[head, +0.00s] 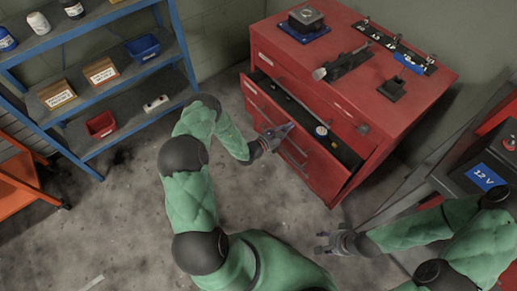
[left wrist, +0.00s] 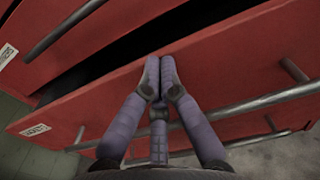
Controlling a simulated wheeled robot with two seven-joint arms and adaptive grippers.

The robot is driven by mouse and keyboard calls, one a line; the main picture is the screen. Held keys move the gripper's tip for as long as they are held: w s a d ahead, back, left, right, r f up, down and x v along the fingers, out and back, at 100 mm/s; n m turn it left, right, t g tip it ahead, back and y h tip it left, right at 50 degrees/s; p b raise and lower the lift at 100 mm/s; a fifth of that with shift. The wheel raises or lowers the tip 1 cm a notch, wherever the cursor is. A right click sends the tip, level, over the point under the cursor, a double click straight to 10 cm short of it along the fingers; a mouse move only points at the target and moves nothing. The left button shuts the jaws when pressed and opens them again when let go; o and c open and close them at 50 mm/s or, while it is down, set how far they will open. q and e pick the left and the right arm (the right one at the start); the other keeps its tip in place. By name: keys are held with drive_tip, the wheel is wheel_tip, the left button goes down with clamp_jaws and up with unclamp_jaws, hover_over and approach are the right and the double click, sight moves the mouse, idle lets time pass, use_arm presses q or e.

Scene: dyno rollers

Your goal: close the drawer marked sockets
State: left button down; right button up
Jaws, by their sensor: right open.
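A red tool cabinet (head: 375,100) has one drawer (head: 318,165) pulled out, with a dark interior and a few small items showing. In the left wrist view the open drawer's front (left wrist: 85,108) carries a bar handle and a small white label (left wrist: 36,130), too small to read surely. The drawer above it has its own label (left wrist: 7,53). My left gripper (head: 289,128) is at the open drawer's front; its fingertips (left wrist: 160,72) are together with nothing between them, near the top edge. Contact is unclear. My right gripper (head: 322,243) is open and empty, low over the floor.
A blue shelf rack (head: 125,120) with bins and bottles stands at the left. An orange cart (head: 22,190) is beside it. A 12 V battery box (head: 480,172) is at the right. Tools lie on the cabinet top. Floor before the cabinet is clear.

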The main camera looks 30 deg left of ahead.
use_arm(q)
drive_tip(key=shift+b+x, duration=0.45)
drive_tip(key=shift+x, duration=2.25)
